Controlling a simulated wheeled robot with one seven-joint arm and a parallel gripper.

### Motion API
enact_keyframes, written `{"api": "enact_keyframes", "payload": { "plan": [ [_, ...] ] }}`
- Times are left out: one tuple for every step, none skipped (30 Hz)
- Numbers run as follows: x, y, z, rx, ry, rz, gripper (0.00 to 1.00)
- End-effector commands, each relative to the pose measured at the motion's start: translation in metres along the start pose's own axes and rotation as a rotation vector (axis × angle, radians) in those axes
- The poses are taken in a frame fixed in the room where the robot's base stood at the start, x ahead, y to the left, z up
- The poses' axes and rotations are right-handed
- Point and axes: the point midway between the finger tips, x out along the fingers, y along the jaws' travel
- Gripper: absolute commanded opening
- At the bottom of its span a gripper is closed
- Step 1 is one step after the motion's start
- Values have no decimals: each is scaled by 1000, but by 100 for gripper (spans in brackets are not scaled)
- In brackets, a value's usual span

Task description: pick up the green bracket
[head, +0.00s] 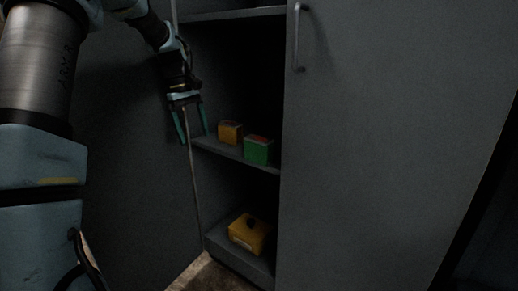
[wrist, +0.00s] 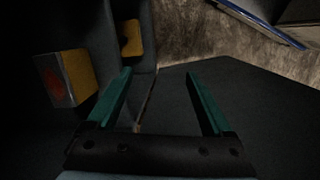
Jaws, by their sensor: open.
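A green block-like part (head: 258,150) with a reddish top sits on the middle shelf of the cabinet, near the door's edge. It is the only green item on the shelves; I cannot make out a bracket shape. My gripper (head: 194,138) points down at the left edge of the cabinet opening, left of the green part and apart from it. Its two teal fingers are open with nothing between them, as the wrist view (wrist: 159,74) also shows. I cannot make out the green part in the wrist view.
An orange-yellow box (head: 230,132) stands on the middle shelf (head: 208,144), between my gripper and the green part. A yellow item (head: 246,233) lies on the bottom shelf. The grey cabinet door (head: 390,150) closes off the right side. The opening's left edge is close to my fingers.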

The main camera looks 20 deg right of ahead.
Motion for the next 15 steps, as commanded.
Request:
{"api": "enact_keyframes", "payload": {
  "plan": [
    [-2,22,-3,-28,-35,2,85],
    [-4,33,-3,-49,-57,1,85],
    [-7,46,-2,-76,-85,-2,85],
    [-9,55,-2,-95,-105,-4,85],
    [-11,63,-2,-113,-122,-6,85],
    [-13,71,-1,-135,-144,-11,85],
    [-15,77,0,-148,-157,-13,85],
    [-16,82,1,-160,-170,-17,85],
    [-18,87,1,-175,-184,-20,85],
    [-19,89,2,-183,-194,-24,85],
    [-20,92,2,-192,-201,-26,85],
    [-22,94,3,-200,-210,-29,85],
    [-22,96,3,-205,-214,-30,85],
    [-22,97,4,-209,-218,-31,85],
    [-22,98,6,-212,-222,-33,85]
  ]
}}
